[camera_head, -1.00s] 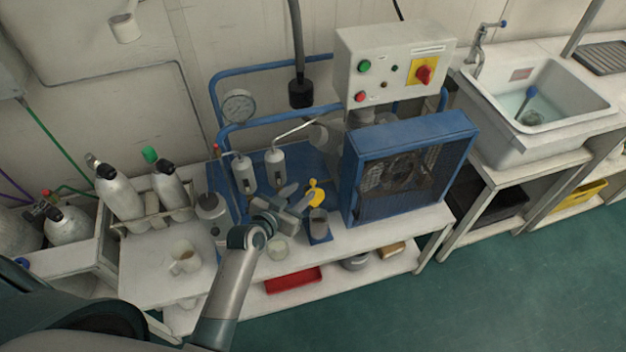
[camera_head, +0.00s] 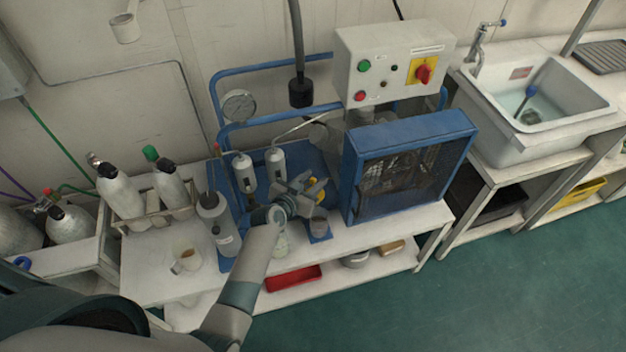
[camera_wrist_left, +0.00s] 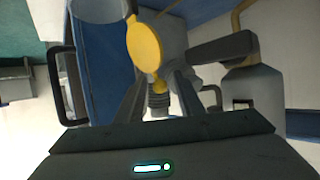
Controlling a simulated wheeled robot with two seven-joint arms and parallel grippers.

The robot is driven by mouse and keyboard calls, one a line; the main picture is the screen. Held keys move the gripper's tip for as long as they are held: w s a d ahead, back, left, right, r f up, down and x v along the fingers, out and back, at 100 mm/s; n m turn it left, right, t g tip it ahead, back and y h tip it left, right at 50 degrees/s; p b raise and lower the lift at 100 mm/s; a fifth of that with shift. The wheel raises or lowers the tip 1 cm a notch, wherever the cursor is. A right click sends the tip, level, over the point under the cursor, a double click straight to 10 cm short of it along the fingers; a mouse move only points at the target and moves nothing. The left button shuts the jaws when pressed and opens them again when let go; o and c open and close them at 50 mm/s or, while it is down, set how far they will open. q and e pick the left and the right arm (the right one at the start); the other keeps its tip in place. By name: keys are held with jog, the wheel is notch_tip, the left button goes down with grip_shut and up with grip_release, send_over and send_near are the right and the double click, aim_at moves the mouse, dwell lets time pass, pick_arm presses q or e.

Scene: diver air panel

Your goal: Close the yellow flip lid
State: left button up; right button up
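In the left wrist view the lid (camera_wrist_left: 145,45) is a yellow oval with a narrow stem, raised beside a grey fitting. My left gripper (camera_head: 314,190) is at the lid in the head view. In the wrist view its two dark fingers (camera_wrist_left: 158,82) are apart, with the lid just beyond their tips and nothing clearly held. Whether a finger touches the lid I cannot tell. My right gripper is out of view.
The blue fan unit (camera_head: 410,165) blocks the right side.

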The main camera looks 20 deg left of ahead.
pick_arm(q)
grip_shut()
